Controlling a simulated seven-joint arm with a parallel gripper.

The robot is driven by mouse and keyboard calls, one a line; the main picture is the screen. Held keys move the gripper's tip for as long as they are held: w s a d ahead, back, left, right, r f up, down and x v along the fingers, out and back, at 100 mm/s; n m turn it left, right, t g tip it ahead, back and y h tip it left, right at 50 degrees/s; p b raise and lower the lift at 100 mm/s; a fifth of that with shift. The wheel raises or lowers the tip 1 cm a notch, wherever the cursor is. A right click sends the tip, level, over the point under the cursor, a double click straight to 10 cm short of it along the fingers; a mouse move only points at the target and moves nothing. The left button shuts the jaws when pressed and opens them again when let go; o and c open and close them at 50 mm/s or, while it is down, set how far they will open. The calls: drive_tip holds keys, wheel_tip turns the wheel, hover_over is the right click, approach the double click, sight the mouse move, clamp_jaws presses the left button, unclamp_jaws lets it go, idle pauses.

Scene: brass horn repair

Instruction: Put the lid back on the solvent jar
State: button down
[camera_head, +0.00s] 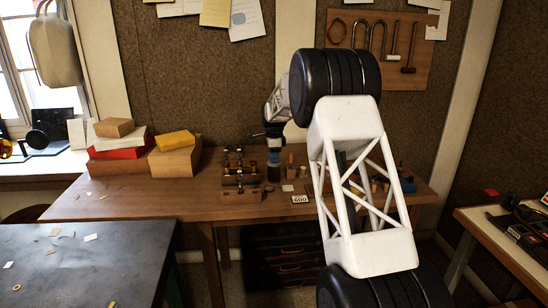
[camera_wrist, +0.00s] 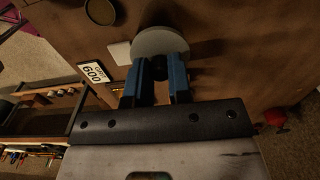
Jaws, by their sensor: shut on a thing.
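My gripper (camera_wrist: 159,68) has blue fingers and is shut on the dark knob of a round grey lid (camera_wrist: 160,41). The lid is held beyond the fingertips and shows as a pale disc in the wrist view. In the head view my gripper (camera_head: 273,150) points down over the wooden bench, and the lid is too small to make out clearly. A dark, short cylinder that looks like the solvent jar (camera_head: 273,174) stands directly below the fingers. The lid hides what lies under it in the wrist view, so I cannot tell whether it touches the jar.
A low round dark dish (camera_wrist: 100,11) and a white square (camera_wrist: 120,53) lie beside a "600" card (camera_wrist: 92,72). A metal fixture (camera_head: 240,178) stands left of the gripper. Stacked boxes (camera_head: 118,140) are farther left. Small wooden pieces stand to the right.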

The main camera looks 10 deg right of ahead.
drive_tip(key=shift+c, duration=2.4)
unclamp_jaws()
drive_tip(key=shift+r, duration=0.2)
drive_tip(key=shift+r, duration=3.25)
clamp_jaws()
drive_tip(key=shift+f, duration=2.75)
